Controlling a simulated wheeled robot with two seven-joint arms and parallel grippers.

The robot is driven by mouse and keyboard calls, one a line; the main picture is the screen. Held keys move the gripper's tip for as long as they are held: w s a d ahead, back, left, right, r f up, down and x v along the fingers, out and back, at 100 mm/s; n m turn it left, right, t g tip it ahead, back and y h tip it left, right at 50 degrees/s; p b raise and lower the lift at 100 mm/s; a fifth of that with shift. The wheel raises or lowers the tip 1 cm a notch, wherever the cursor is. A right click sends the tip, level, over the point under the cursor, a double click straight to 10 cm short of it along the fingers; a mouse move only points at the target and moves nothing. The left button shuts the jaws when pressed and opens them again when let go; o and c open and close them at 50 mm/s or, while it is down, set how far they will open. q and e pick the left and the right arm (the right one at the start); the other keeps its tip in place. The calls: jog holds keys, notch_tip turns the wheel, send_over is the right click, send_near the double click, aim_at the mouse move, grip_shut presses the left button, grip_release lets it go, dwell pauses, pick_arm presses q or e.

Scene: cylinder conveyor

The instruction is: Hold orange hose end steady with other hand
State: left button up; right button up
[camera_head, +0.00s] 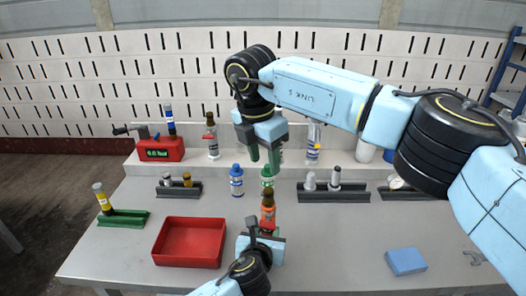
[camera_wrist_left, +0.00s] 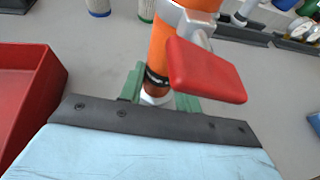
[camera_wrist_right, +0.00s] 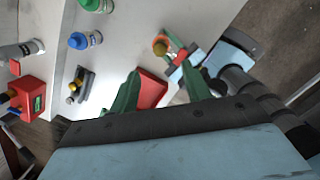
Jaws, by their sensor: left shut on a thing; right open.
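The orange hose end (camera_head: 268,210) stands upright near the middle of the table, with a brown top and a red lever. In the left wrist view the orange body (camera_wrist_left: 162,50) rises between green fingers, and the red lever (camera_wrist_left: 207,72) sticks out to the right. My left gripper (camera_head: 264,232) is shut on its lower part. My right gripper (camera_head: 264,156) is open and empty, above and behind it, pointing down. In the right wrist view the brass-coloured top (camera_wrist_right: 160,47) shows beyond the open green fingers, apart from them.
A red tray (camera_head: 160,246) lies left of my left gripper. A blue bottle (camera_head: 237,182) and a green-capped bottle (camera_head: 267,178) stand behind the hose end. Dark racks (camera_head: 345,196) hold small parts. A blue block (camera_head: 406,262) lies at the right; the front right is mostly clear.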

aim_at(268, 189)
jog(key=f, duration=0.7)
jog(key=w+d+f, duration=0.1)
jog(key=f, duration=0.2)
jog(key=shift+f, duration=0.25)
grip_shut()
